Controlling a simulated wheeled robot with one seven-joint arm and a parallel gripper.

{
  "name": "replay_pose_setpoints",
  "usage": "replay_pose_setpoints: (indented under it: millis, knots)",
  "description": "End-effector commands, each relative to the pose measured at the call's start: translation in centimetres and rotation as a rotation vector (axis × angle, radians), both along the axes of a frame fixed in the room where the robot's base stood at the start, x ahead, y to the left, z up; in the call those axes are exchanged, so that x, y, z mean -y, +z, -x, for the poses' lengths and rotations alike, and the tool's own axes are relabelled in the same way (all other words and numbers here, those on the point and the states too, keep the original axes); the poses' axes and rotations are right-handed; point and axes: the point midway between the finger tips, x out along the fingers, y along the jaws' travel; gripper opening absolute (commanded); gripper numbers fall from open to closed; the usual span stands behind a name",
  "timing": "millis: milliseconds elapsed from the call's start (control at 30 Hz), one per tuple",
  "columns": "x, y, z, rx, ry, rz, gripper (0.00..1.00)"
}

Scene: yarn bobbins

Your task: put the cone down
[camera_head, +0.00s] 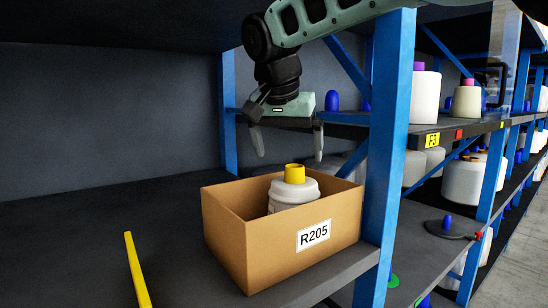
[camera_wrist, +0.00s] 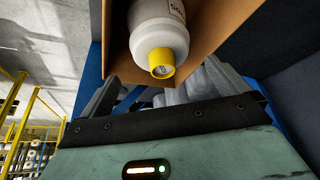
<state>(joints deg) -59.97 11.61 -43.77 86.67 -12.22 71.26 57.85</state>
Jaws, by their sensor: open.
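The cone (camera_head: 293,190) is a white yarn bobbin with a yellow top. It stands upright inside a cardboard box (camera_head: 262,247) labelled R205, and its lower part is hidden by the box walls. My gripper (camera_head: 289,158) is open and empty above the box, with its fingers apart and clear of the cone's yellow top. In the wrist view the cone (camera_wrist: 158,28) shows with its yellow end towards the camera, beside the inner wall of the box (camera_wrist: 212,22).
The box stands on a dark shelf (camera_head: 85,230) next to a blue rack post (camera_head: 386,150). A yellow bar (camera_head: 137,270) lies to the left. Other white bobbins (camera_head: 425,96) stand on racks at the right. The shelf left of the box is mostly clear.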

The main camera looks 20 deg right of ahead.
Motion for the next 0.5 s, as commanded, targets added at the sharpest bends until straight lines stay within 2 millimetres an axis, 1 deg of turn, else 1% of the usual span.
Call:
replay_pose_setpoints:
  millis: [33, 200, 333, 500]
  knots:
    - [-0.9, -0.2, 1.1, 0.001, 0.007, -0.003, 1.0]
    - [-3.0, -0.2, 3.9, 0.0, 0.005, -0.001, 1.0]
    - [-4.1, -0.1, 5.4, 0.001, 0.002, -0.001, 1.0]
    - [-4.8, -0.1, 6.4, 0.002, -0.001, 0.0, 1.0]
